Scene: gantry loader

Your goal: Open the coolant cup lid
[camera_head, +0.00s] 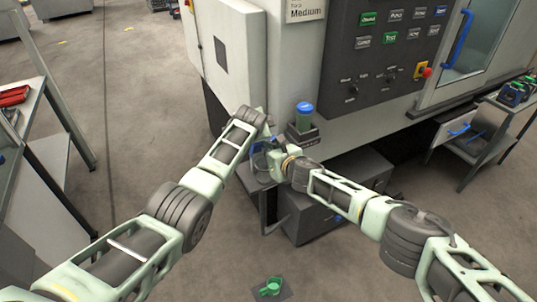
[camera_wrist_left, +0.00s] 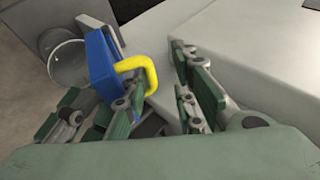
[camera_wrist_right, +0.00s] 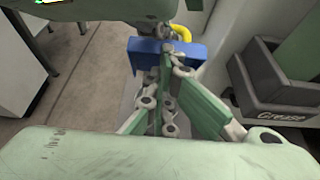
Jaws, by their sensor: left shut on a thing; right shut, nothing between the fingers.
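The coolant cup lid is a blue slab (camera_wrist_left: 101,64) with a yellow handle (camera_wrist_left: 137,68) in the left wrist view. It stands tilted up beside the round clear cup (camera_wrist_left: 68,64), whose rim shows. My left gripper (camera_wrist_left: 148,92) is shut on the lid, its fingers on either side of the yellow handle; the exact contact is hard to see. In the right wrist view, my right gripper (camera_wrist_right: 163,75) is shut and empty, its fingertips close in front of the blue lid (camera_wrist_right: 150,55). In the head view, both wrists meet at the cup and mostly hide it.
A green bottle with a blue cap (camera_head: 304,112) stands in a dark holder on the machine front; the right wrist view shows the holder marked Grease (camera_wrist_right: 275,95). A button panel (camera_head: 385,50) is above. Floor at left is clear.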

